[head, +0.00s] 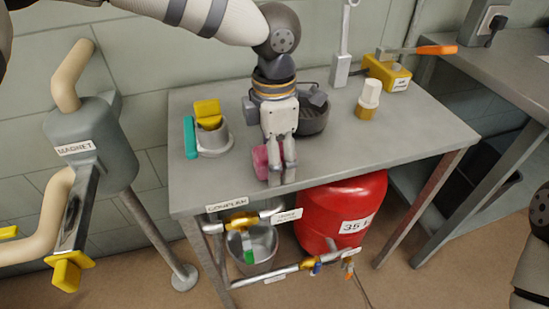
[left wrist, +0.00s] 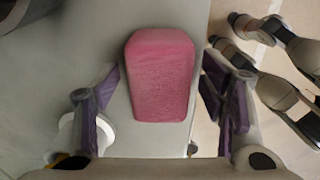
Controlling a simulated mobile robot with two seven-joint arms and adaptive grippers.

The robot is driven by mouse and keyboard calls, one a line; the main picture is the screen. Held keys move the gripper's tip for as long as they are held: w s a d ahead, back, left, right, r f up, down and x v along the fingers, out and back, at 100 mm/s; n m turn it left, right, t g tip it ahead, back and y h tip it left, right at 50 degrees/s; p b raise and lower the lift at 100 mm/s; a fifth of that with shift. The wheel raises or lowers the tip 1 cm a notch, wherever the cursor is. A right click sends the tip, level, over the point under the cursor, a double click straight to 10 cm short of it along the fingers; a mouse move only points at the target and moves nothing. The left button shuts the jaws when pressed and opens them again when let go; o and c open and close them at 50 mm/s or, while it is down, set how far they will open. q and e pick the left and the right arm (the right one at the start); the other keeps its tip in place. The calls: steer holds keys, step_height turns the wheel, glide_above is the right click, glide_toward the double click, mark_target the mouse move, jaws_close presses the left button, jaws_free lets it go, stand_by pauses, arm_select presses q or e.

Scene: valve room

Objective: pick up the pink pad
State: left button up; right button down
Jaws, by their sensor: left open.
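The pink pad (head: 260,162) lies near the front edge of the grey table in the head view, partly hidden behind my left gripper (head: 282,176). My left gripper points down over the table at the pad. In the left wrist view the pad (left wrist: 160,75) is a rounded pink block in the middle of the picture, between the two spread fingers. The fingers stand apart on either side of it, with a gap on each side. I cannot tell how high the fingertips are above the table. My right gripper is not in view.
On the table (head: 390,145), a grey cup with a yellow block (head: 207,112) and a green piece (head: 190,137) stand left. A dark round dish (head: 313,118) is behind the gripper. A white-topped yellow bottle (head: 368,98) stands right. The right front tabletop is clear.

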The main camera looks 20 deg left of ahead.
arm_select(q)
steer(key=shift+r, duration=0.1)
steer(key=c, duration=1)
steer(key=shift+c, duration=0.2)
